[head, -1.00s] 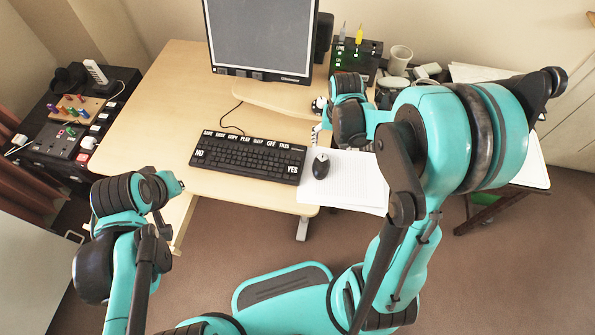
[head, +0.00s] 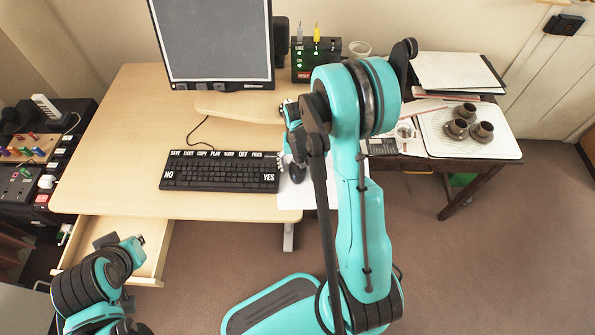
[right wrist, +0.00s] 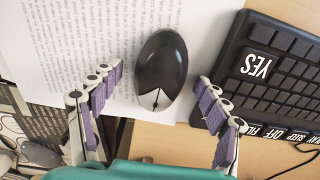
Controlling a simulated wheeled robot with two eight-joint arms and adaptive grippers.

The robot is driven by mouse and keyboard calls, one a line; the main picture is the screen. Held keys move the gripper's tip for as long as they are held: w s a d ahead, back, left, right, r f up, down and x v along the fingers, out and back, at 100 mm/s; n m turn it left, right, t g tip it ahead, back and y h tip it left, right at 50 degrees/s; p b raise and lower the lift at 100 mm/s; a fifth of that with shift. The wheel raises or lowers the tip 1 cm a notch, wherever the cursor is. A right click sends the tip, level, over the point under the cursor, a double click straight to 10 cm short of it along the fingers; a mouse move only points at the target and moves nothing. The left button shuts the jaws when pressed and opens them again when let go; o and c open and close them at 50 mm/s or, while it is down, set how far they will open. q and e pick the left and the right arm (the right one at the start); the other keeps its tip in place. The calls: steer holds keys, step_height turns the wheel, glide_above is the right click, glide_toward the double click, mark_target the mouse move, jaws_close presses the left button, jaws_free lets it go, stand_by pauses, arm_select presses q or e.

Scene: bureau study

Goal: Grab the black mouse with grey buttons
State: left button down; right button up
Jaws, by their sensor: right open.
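The black mouse with grey buttons (right wrist: 161,66) lies on a printed white sheet (right wrist: 95,35) in the right wrist view, its grey buttons facing the gripper. In the head view the mouse (head: 296,172) is partly hidden by my right arm, just right of the keyboard. My right gripper (right wrist: 158,85) is open, with purple-padded fingers on both sides of the mouse's button end and gaps between. In the head view my right gripper (head: 294,133) is largely covered by its own arm. My left gripper (head: 128,246) is at lower left, away from the mouse; its jaw opening is unclear.
The black keyboard (head: 220,171) lies close beside the mouse, near the right fingers. A monitor (head: 212,40) stands behind. An open drawer (head: 118,240) juts out at lower left. A side table at right bears a white tray (head: 445,145) with brown cups.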

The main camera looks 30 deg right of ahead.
steer(key=shift+r, duration=0.1)
steer(key=c, duration=1.6)
